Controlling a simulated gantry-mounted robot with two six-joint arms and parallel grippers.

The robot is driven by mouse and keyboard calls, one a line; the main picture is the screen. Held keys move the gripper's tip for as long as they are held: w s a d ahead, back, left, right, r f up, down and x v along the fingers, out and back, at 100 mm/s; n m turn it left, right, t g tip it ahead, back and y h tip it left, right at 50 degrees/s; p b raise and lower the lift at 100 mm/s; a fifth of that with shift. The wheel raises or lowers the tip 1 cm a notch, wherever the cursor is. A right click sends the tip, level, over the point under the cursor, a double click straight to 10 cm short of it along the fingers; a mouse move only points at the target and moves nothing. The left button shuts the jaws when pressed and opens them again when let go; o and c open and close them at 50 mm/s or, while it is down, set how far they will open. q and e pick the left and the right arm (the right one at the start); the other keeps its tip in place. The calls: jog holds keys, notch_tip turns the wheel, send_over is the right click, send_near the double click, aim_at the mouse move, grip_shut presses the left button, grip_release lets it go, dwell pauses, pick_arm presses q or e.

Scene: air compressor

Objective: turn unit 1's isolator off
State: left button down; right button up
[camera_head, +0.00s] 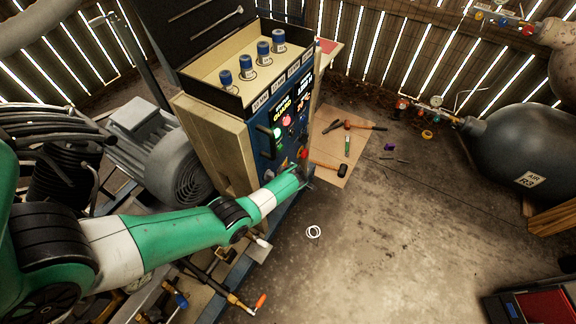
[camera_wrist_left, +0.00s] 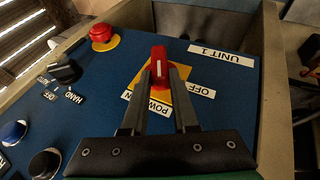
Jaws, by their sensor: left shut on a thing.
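Unit 1's isolator is a red handle (camera_wrist_left: 158,55) with a white line, on a yellow plate (camera_wrist_left: 184,92) on the blue panel. My left gripper (camera_wrist_left: 161,74) is shut on the handle, one finger on each side. The white line runs roughly up and down in the left wrist view. A "POWER ON" label (camera_wrist_left: 146,103) sits below left of the handle and an "OFF" label (camera_wrist_left: 202,91) to its right. In the head view my left gripper (camera_head: 303,172) reaches the cabinet's lower front, where the handle is mostly hidden. My right gripper is in neither view.
A "UNIT 1" label (camera_wrist_left: 221,54), a red mushroom button (camera_wrist_left: 102,34) and a black selector knob (camera_wrist_left: 65,70) are nearby. The cabinet (camera_head: 212,140) shows a lit green lamp (camera_head: 277,132) and a red lamp (camera_head: 287,120). A mallet (camera_head: 341,170) lies on the floor board.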

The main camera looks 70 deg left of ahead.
pick_arm(q)
jog(key=c, duration=0.7)
grip_release()
jog(key=p+v, duration=0.9)
jog(key=v, duration=0.2)
jog(key=shift+s+d+r+p, duration=0.1)
jog(key=shift+d+r+p, duration=0.15)
jog(key=shift+p, duration=0.15)
